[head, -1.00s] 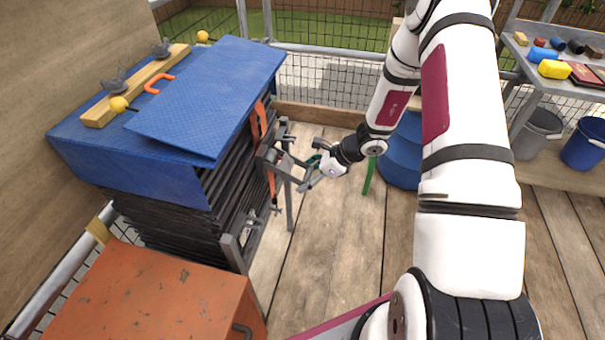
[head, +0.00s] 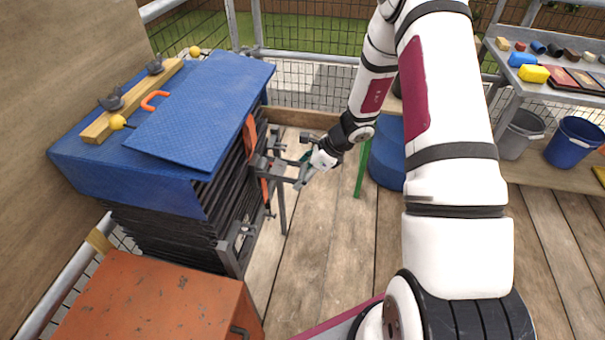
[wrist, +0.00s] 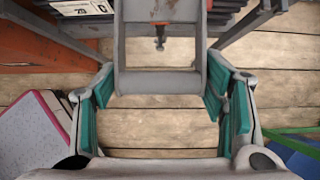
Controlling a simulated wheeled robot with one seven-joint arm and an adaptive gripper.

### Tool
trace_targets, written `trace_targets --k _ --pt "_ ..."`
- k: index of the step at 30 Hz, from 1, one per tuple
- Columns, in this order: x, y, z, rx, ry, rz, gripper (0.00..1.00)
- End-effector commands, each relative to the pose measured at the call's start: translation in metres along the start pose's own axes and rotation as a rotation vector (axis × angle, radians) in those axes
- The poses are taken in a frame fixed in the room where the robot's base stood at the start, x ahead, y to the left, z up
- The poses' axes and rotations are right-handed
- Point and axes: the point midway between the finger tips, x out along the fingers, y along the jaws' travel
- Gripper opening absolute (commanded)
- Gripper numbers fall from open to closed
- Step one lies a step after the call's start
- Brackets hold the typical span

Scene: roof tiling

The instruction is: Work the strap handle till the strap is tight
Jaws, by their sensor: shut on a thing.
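My gripper (head: 306,166) is at the right side of the tile stack (head: 165,235). In the wrist view its teal-padded fingers (wrist: 160,92) are at both sides of a grey strap handle (wrist: 160,82), shut on it. The handle is a U-shaped metal frame with a cross bar. In the head view the handle (head: 279,168) sticks out to the right from the stack's side. The orange strap (head: 250,136) runs down the stack's edge behind it. I cannot tell from these views how tight the strap is.
A blue cover (head: 205,110) with a wooden bar (head: 133,101) tops the stack. An orange box (head: 150,300) stands in front. A blue barrel (head: 388,162) is behind my arm. Shelves with buckets (head: 572,142) stand right. The plank floor below the gripper is clear.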

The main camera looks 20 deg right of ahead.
Motion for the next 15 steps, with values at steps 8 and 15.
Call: trace_targets --k 8,15 --pt "0.0 -0.0017 0.0087 -0.008 -0.015 -0.001 0.77" --pt "0.0002 -0.001 0.005 -0.004 -0.009 -0.001 0.87"
